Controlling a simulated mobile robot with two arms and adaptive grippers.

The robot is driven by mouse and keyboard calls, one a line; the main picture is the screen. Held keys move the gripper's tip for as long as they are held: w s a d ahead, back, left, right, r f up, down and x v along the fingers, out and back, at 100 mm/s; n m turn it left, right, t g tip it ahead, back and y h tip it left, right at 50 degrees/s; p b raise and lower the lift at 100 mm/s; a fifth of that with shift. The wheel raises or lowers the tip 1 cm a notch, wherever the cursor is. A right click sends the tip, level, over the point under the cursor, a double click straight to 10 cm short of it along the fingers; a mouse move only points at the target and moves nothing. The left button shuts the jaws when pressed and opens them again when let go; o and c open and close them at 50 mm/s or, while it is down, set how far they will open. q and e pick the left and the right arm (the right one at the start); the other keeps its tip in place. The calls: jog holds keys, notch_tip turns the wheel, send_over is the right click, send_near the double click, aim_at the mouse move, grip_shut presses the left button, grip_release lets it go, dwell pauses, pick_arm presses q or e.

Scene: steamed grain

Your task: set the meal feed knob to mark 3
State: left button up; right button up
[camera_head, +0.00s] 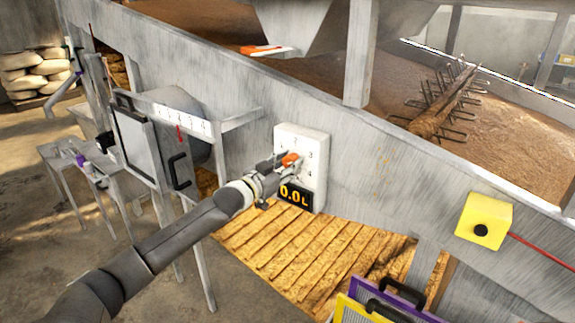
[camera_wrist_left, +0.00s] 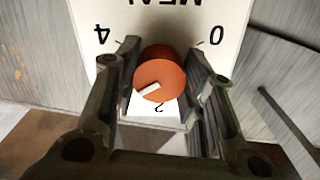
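The orange meal feed knob (camera_head: 291,159) sits on a white dial panel (camera_head: 318,140) on the trough wall. In the left wrist view, the knob (camera_wrist_left: 162,72) is seen upside down, with 4 at upper left, 0 at upper right and 2 below. Its white pointer line (camera_wrist_left: 148,89) points lower left, between 2 and 4. The 3 is hidden there behind a finger, but shows in the head view. My left gripper (camera_wrist_left: 160,68) has one finger on each side of the knob, very close; contact is unclear. The display (camera_head: 294,195) reads 0.0 L. My right gripper is out of view.
A grey box with handles and a numbered scale (camera_head: 183,118) stands left of the panel. A yellow box with a black button (camera_head: 484,221) is on the wall to the right. Purple and yellow framed screens (camera_head: 385,300) stand at bottom right. Wooden slats lie below the panel.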

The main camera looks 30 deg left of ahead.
pick_arm(q)
jog(key=o, duration=0.4)
jog(key=shift+f, duration=0.3)
jog(key=shift+r, duration=0.2)
jog(key=s, duration=1.2)
jog(key=shift+a, duration=0.45)
